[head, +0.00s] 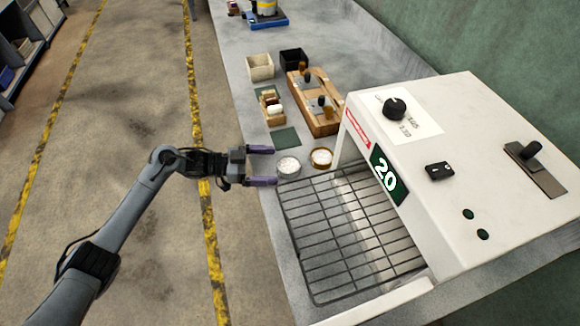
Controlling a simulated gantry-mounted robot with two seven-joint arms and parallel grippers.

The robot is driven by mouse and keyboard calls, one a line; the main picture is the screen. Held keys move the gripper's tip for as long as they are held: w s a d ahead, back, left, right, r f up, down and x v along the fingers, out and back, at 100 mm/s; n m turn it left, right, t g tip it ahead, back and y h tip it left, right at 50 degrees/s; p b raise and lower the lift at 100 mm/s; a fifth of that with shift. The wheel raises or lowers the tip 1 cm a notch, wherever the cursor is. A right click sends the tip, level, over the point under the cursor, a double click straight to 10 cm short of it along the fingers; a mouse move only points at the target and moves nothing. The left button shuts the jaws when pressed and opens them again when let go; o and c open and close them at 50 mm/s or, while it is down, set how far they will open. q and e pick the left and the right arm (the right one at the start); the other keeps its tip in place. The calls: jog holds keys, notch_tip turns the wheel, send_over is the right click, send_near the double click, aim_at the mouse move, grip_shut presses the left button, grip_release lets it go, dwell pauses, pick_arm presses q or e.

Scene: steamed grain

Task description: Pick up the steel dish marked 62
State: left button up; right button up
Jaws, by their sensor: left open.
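A small round steel dish (289,166) with pale contents stands on the grey counter, near its left edge. No number can be read on it from here. My left gripper (274,166) comes in from the left with purple fingers open and parallel. The dish lies just past the fingertips, roughly in line with the gap between them. I cannot tell whether the fingers touch it or how high they are. My right gripper is out of view.
A brown-rimmed dish (321,157) stands close to the right. A wire rack (335,240) and a white machine (460,150) showing 20 are nearer. A green mat (286,138), wooden holders (318,108) and small bins (260,67) lie beyond.

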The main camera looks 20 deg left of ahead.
aim_at(299, 165)
pick_arm(q)
jog(key=shift+b+x, duration=0.55)
jog(key=shift+x, duration=2.7)
jog(key=shift+s+r, duration=0.15)
jog(key=shift+r, duration=0.05)
jog(key=shift+c, duration=0.3)
jog(key=c, duration=1)
